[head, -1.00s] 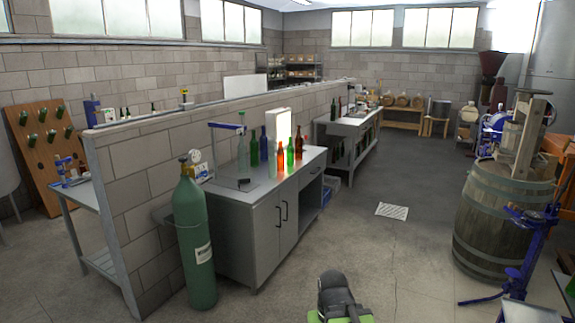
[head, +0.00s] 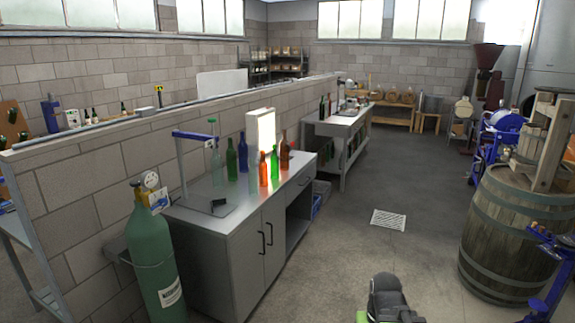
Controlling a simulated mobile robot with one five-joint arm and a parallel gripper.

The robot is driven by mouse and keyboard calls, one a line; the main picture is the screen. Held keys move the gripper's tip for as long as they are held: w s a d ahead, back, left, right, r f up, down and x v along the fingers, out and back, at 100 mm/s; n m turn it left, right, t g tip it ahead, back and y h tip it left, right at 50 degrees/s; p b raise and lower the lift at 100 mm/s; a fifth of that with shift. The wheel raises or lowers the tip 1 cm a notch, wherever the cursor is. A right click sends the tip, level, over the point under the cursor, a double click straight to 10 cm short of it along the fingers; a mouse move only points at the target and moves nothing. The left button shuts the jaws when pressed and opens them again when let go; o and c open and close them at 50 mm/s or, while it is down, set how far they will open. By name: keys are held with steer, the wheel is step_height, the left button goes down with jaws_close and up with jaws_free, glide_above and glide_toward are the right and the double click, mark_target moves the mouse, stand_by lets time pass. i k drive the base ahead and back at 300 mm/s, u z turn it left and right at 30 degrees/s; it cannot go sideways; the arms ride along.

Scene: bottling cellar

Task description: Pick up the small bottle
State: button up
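Several bottles stand upright on the grey cabinet top (head: 185,205) left of centre in the head view. They include a pale clear one (head: 217,168), a dark green one (head: 231,160), a blue one (head: 243,153), an orange one (head: 264,171), a green one (head: 275,165) and a brown one (head: 284,152). They are small in the picture and partly overlap, so I cannot tell for sure which is the small bottle. A dark part of my arm with a green edge shows at the bottom, right of centre, well apart from the bottles. My gripper's fingers cannot be made out.
A lit white panel (head: 261,130) stands behind the bottles. A green gas cylinder (head: 155,255) stands at the cabinet's near left end, by a block wall (head: 75,185). A wooden barrel (head: 515,235) is at the right.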

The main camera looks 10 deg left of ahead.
mark_target(264, 176)
steer(key=z, duration=0.15)
steer(key=i, duration=1.75)
steer(key=u, duration=1.15)
steer(key=i, duration=1.15)
steer(key=u, duration=0.9)
